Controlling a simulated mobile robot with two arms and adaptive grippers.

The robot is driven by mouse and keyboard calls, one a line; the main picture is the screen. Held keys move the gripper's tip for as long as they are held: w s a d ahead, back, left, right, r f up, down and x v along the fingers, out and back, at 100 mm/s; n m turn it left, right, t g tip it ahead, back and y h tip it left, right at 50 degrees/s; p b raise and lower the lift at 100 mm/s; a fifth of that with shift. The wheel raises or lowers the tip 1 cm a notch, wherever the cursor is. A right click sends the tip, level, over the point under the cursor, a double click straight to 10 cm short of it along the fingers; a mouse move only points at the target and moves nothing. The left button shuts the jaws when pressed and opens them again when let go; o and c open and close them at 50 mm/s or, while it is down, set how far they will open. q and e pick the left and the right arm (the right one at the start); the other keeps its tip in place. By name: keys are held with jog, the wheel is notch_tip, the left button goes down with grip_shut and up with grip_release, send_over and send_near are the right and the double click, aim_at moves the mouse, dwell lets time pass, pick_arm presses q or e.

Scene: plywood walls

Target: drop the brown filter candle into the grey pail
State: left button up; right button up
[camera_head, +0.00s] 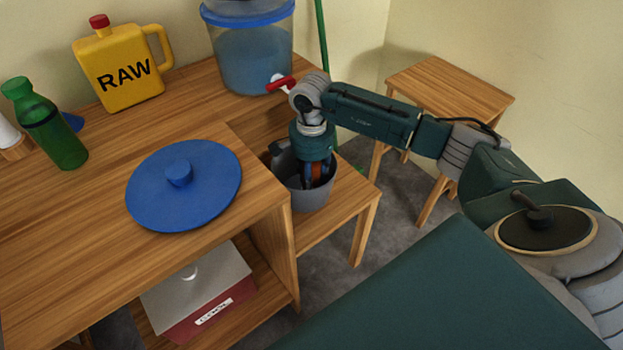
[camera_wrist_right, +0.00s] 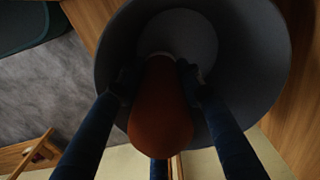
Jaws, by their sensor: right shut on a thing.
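The grey pail (camera_head: 313,198) stands on a low wooden shelf beside the table, below the clear water container. My right gripper (camera_head: 316,180) points down into the pail's opening. It is shut on the brown filter candle (camera_head: 317,172), which shows only as a small brown patch between the fingers. In the right wrist view the brown filter candle (camera_wrist_right: 162,110) sits between the two fingers, over the dark inside of the grey pail (camera_wrist_right: 265,60). The pail's round floor shows beyond the candle's far end. I cannot tell whether the candle touches the pail. My left gripper is out of view.
A blue lid (camera_head: 205,200) lies on the table left of the pail. The clear container (camera_head: 253,60) with a red tap (camera_head: 281,84) stands behind my right wrist. A yellow RAW jug (camera_head: 122,72) and green bottle (camera_head: 55,130) stand farther left. A wooden stool (camera_head: 450,90) stands right.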

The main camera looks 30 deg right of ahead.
jog(key=o, duration=1.1)
jog(key=shift+c, duration=0.2)
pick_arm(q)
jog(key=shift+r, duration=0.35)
pick_arm(e)
jog(key=shift+r, duration=0.15)
jog(key=shift+r+p, duration=0.55)
jog(key=shift+p, duration=0.1)
pick_arm(q)
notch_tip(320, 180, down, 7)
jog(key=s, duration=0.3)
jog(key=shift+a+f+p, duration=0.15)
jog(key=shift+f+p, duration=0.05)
jog(key=shift+p, duration=0.25)
pick_arm(e)
notch_tip(320, 180, up, 12)
jog(key=shift+f, duration=0.1)
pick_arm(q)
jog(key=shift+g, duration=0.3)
pick_arm(e)
jog(key=shift+f, duration=0.1)
